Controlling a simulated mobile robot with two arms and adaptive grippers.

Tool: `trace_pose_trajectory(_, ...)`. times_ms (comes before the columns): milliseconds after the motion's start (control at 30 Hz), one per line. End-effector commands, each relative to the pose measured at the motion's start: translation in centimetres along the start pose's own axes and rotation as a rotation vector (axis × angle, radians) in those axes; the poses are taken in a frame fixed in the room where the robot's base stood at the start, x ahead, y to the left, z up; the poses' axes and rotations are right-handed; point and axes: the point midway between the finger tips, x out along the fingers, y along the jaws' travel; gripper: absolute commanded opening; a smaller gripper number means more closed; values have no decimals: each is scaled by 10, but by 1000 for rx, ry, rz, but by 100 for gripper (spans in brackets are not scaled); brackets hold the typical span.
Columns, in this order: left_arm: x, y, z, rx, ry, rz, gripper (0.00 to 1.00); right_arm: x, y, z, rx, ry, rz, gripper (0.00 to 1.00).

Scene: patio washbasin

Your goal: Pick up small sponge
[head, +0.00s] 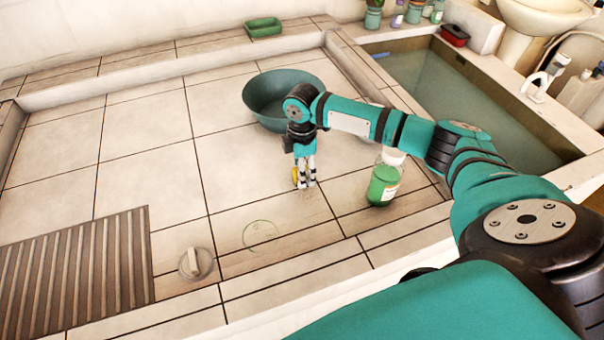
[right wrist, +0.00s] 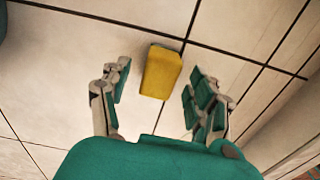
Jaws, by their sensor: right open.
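The small sponge (right wrist: 161,74) is yellow with a dark green underside and lies on the pale tiles. In the right wrist view it sits between and slightly beyond the fingertips of my right gripper (right wrist: 153,88), with a gap on both sides. In the head view only a yellow bit of the sponge (head: 295,175) shows beside the fingers; the rest is hidden behind them. My right gripper (head: 305,184) points down over it, open and empty. My left gripper is not in view.
A dark green basin (head: 262,100) stands just behind my right gripper. A green-labelled jar (head: 383,185) stands to its right. A slatted mat (head: 75,265) and a round drain knob (head: 195,264) are at front left. A water-filled trough (head: 450,95) is at right. The left tiles are clear.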

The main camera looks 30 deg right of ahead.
Motion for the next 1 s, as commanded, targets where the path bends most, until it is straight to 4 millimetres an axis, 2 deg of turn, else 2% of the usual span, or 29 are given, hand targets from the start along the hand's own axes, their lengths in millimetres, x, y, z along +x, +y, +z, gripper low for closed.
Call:
trace_pose_trajectory(133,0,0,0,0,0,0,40,15,0,0,1,-1,-1,62)
trace_pose_trajectory(400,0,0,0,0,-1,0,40,17,0,0,1,0,1,60)
trace_pose_trajectory(733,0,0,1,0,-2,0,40,17,0,0,1,0,1,17)
trace_pose_trajectory(767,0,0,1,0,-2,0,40,17,0,0,1,0,1,15)
trace_pose_trajectory(1000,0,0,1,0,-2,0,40,16,0,0,1,0,2,14)
